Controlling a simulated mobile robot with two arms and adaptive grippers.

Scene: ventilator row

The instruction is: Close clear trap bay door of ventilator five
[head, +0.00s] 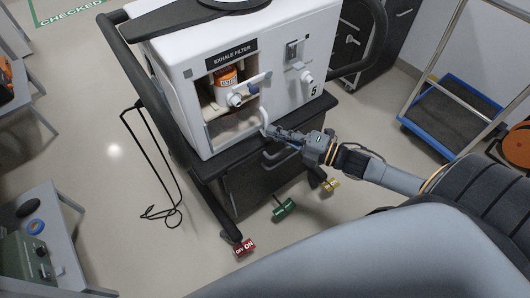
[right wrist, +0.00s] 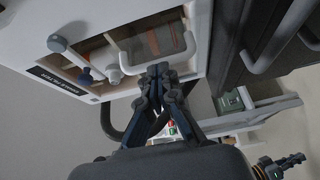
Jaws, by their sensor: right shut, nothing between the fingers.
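Ventilator five (head: 312,112) is a white unit on a dark cart, with "EXHALE FILTER" and a "5" on its front. Its bay holds an orange-labelled jar (head: 226,82). The clear door is hard to make out, and I cannot tell its exact angle. A white bar handle (head: 264,116) stands at the bay's lower right. My right gripper (head: 268,130) is shut and empty beside this handle; I cannot tell whether they touch. In the right wrist view the closed fingertips (right wrist: 160,72) are in front of the bay's edge. My left gripper is not in view.
Red (head: 244,246), green (head: 284,209) and yellow (head: 331,185) pedals are low by the cart. A black cable loop hangs left of it. A grey side table (head: 62,235) stands at lower left and a blue-edged trolley (head: 447,118) at right. Open floor lies between.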

